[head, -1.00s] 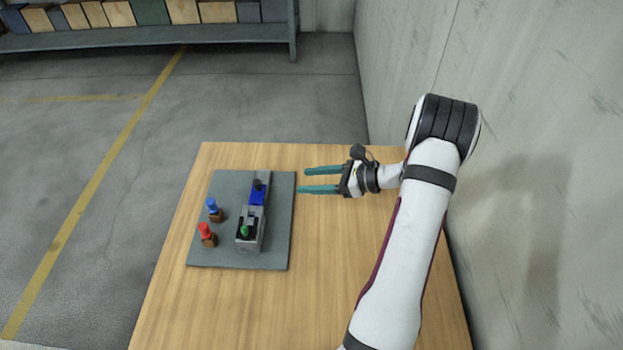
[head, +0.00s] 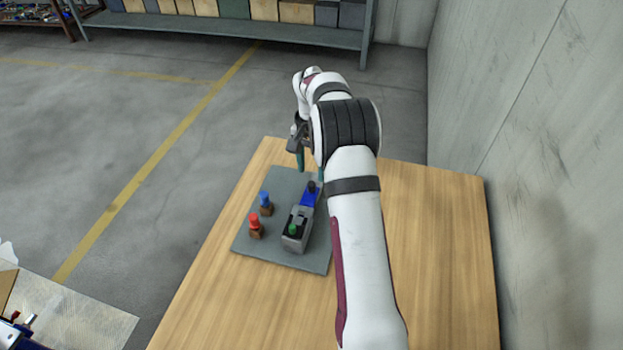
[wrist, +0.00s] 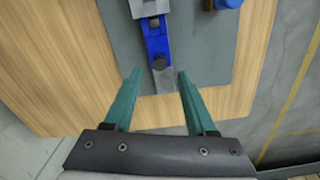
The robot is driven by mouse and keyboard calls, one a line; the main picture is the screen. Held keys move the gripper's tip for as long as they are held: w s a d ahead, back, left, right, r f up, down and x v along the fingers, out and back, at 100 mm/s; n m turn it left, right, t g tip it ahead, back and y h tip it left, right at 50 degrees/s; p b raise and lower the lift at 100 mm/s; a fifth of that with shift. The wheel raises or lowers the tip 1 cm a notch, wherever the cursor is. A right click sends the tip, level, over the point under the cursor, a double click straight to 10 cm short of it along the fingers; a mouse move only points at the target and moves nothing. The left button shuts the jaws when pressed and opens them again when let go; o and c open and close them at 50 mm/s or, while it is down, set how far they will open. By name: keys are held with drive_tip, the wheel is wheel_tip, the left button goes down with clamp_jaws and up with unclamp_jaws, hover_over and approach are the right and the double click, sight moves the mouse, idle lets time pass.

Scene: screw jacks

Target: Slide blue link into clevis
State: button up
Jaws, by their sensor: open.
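The blue link (head: 309,197) lies on a grey rail on the board, with a black knob (head: 311,187) at its far end. Its near end meets the grey clevis block (head: 297,225), which carries a green knob (head: 292,230). How far the link reaches into the clevis is not clear. In the wrist view the blue link (wrist: 157,42) lies ahead of my gripper (wrist: 159,74), near the centreline between the two teal fingers. The fingers are open and empty, apart from the link. In the head view my arm partly hides my gripper (head: 311,170) at the board's far end.
A red-topped peg (head: 254,220) and a blue-topped peg (head: 265,198) stand in brown bases left of the clevis. The grey board (head: 270,250) lies on a wooden table (head: 430,240) with bare room at right. A wall stands at right.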

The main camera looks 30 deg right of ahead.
sight(312, 183)
wheel_tip(312, 183, down, 4)
drive_tip(key=shift+f, duration=0.2)
drive_tip(key=shift+c, duration=0.3)
clamp_jaws()
idle(1.1)
drive_tip(key=shift+s+a, duration=1.4)
drive_tip(key=shift+s, duration=0.05)
